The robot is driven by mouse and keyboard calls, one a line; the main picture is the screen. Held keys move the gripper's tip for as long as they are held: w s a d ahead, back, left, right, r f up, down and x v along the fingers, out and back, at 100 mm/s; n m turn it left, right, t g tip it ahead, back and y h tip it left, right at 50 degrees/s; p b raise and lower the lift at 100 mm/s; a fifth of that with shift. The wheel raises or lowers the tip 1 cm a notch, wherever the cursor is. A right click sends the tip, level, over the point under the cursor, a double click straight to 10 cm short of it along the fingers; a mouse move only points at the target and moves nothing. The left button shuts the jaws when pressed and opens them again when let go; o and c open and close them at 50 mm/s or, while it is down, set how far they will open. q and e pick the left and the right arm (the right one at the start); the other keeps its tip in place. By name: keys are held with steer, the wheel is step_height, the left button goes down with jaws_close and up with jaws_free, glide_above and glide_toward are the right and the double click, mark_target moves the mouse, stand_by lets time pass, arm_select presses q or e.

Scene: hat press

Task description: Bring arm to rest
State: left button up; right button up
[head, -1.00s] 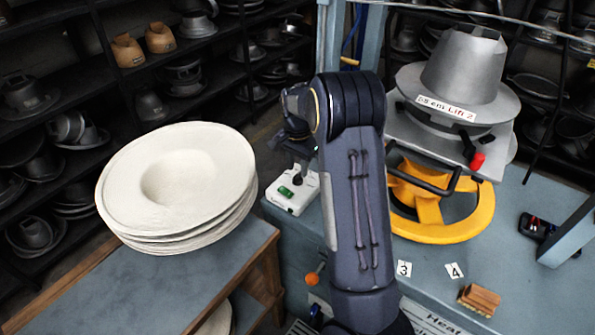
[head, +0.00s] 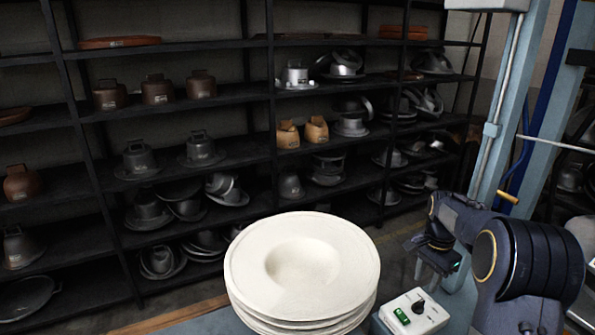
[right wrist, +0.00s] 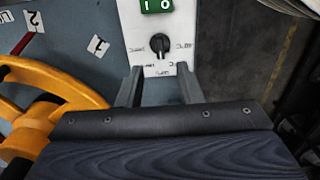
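My right arm is at the right of the head view, bent at a large dark joint. My right gripper (head: 446,268) hangs at its end, just above and behind a white control box (head: 413,312) with a green switch and a black knob. In the right wrist view, the two fingers of the gripper (right wrist: 158,86) are apart with nothing between them. The box's knob (right wrist: 160,43) and green switch (right wrist: 157,4) show beyond the fingertips. I cannot tell whether a finger touches the box. My left gripper is not in view.
Dark shelves (head: 230,92) with metal hat moulds fill the back. A blue post (head: 503,115) rises at the right.

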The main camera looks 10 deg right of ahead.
steer(key=s+a+r+n+t+y, duration=0.2)
steer(key=s+a+r+n, duration=0.2)
steer(key=s+a+r, duration=0.3)
steer(key=s+a+n+t+y, duration=0.1)
steer(key=s+a+n, duration=0.3)
steer(key=s+a, duration=0.3)
steer(key=s+a+f+n+t, duration=0.1)
steer(key=s+a+n, duration=0.4)
steer(key=s, duration=0.7)
steer(key=a+t, duration=0.1)
steer(key=a, duration=0.1)
steer(key=shift+s+a+f+t+y, duration=0.15)
steer(key=shift+s+a+t+y, duration=0.15)
steer(key=shift+s+a+y, duration=0.1)
